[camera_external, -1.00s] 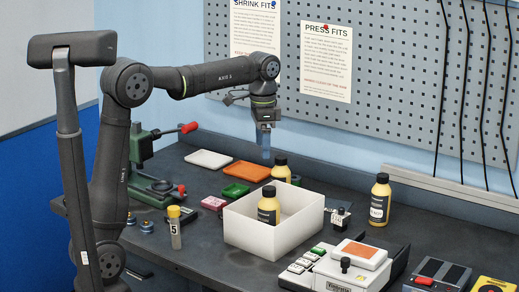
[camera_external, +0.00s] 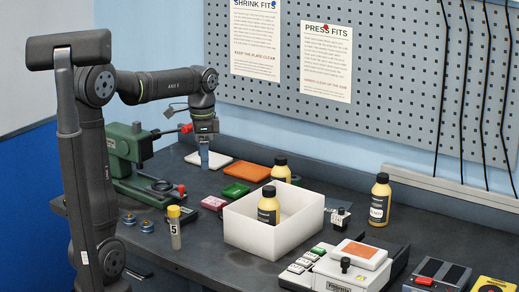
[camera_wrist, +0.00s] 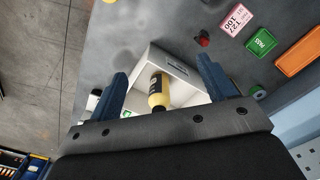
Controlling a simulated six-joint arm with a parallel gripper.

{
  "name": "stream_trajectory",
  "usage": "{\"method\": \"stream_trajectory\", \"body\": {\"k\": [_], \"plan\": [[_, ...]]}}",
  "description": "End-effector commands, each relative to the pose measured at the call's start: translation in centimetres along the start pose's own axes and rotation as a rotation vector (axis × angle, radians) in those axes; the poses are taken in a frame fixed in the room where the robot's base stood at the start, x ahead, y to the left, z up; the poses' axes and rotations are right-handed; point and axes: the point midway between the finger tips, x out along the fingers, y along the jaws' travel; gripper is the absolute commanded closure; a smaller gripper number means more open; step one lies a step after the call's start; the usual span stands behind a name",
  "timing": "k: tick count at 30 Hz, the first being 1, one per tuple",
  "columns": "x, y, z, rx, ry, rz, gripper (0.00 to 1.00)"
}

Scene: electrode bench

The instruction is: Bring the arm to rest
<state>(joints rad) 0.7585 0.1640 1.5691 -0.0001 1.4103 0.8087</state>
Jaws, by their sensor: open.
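My gripper (camera_external: 204,160) hangs over the back left of the bench, its fingers pointing down close to the left end of the white plate (camera_external: 222,163). In the wrist view the two blue fingers of my gripper (camera_wrist: 160,82) stand wide apart with nothing held between them. The white box (camera_external: 247,231) stands on the bench to the right of my gripper, with a yellow black-capped bottle (camera_external: 268,207) upright inside it. The box (camera_wrist: 183,66) and that bottle (camera_wrist: 158,91) also show beyond the fingers in the wrist view.
An orange plate (camera_external: 262,172), a green block (camera_external: 235,190) and a pink block (camera_external: 213,203) lie near the box. A green press (camera_external: 118,155) stands left of my gripper. A labelled vial (camera_external: 174,228) stands in front. Another yellow bottle (camera_external: 379,203) stands right.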

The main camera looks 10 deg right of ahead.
Motion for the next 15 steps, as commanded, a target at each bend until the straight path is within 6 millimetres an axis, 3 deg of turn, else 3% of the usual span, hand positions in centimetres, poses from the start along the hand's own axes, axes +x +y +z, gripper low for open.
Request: {"method": "stream_trajectory", "body": {"k": [6, 15], "plan": [[1.9, 0.0, 0.0, 0.000, 0.001, -0.001, 0.24], [2.2, 0.0, 0.0, 0.000, 0.001, -0.002, 0.24]]}}
